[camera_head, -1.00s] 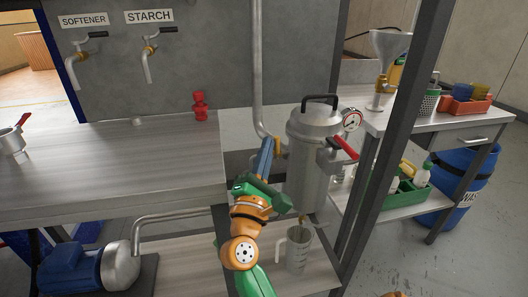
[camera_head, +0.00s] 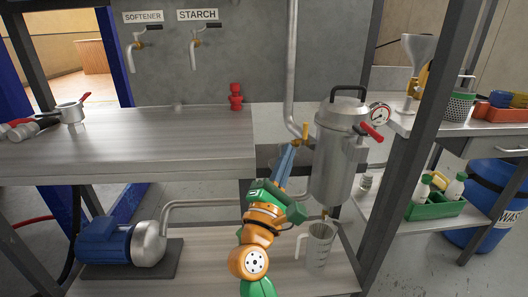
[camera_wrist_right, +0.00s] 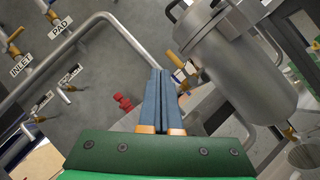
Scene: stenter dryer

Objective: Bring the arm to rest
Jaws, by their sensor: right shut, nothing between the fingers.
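My right arm reaches up from the bottom middle of the head view, in green and orange. Its right gripper (camera_head: 288,155) has blue fingers that lie together, shut and empty, just left of the steel filter vessel (camera_head: 335,160). In the right wrist view the shut fingers (camera_wrist_right: 161,78) point up toward the bent pipe, with the vessel (camera_wrist_right: 238,65) to their right. A gap shows between fingers and vessel in that view. My left gripper is not in view.
A clear measuring jug (camera_head: 317,245) stands on the lower shelf under the vessel's drain. A red valve handle (camera_head: 371,131) juts from the vessel. The upper bench (camera_head: 130,140) is mostly bare beside a red fitting (camera_head: 236,97). A blue pump (camera_head: 105,241) sits lower left.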

